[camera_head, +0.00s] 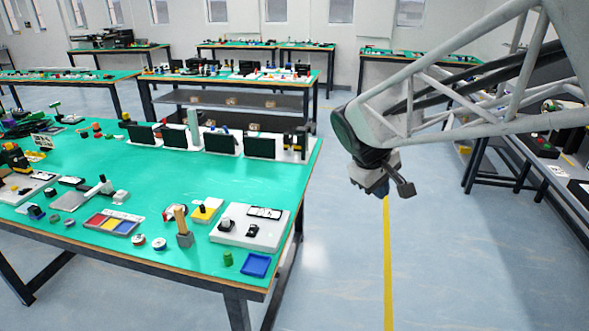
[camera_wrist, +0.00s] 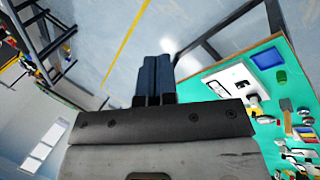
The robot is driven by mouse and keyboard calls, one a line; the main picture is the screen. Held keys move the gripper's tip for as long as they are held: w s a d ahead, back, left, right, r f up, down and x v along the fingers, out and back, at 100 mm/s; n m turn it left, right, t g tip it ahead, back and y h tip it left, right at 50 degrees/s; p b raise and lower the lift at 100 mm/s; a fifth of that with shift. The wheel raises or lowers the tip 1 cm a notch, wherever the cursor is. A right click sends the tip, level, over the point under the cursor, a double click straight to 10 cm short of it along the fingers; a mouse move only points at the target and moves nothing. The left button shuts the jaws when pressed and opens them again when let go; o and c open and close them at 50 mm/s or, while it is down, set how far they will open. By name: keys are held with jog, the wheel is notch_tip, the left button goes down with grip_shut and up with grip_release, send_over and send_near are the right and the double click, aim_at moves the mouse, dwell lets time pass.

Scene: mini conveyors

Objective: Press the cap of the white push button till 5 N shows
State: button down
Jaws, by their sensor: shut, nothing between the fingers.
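A pale grey-white box (camera_head: 250,238) stands near the right front corner of the green table, with a rounded grey-and-white knob or button (camera_head: 226,225), a small black part (camera_head: 252,231) and a dark-framed display (camera_head: 264,212) on top. Whether that knob is the white push button is too small to tell, and no display reading is legible. The box also shows in the wrist view (camera_wrist: 226,78). My gripper (camera_head: 380,189) is shut and empty, in the air over the floor, right of the table and well apart from the box. Its dark fingers are together in the wrist view (camera_wrist: 154,74).
A blue tray (camera_head: 256,265), a green cylinder (camera_head: 228,258) and a wooden-handled tool (camera_head: 182,226) stand close to the box. A yellow-and-white block (camera_head: 206,210) is left of it. Several black panels (camera_head: 259,145) line the table's back. Open floor (camera_head: 450,240) lies under my gripper.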

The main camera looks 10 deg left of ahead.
jog(key=w+a+f+n+t, duration=0.1)
jog(key=w+a+f+n, duration=0.15)
jog(key=w+a, duration=0.6)
jog(key=n+t, duration=0.4)
jog(key=n, duration=0.7)
send_over(225, 217)
notch_tip(225, 217, down, 12)
jog(key=shift+f+h, duration=0.2)
jog(key=shift+h, duration=0.1)
jog(key=shift+w+f+m, duration=0.1)
jog(key=shift+f+m, duration=0.1)
jog(key=shift+m, duration=0.05)
jog(key=shift+f, duration=4.15)
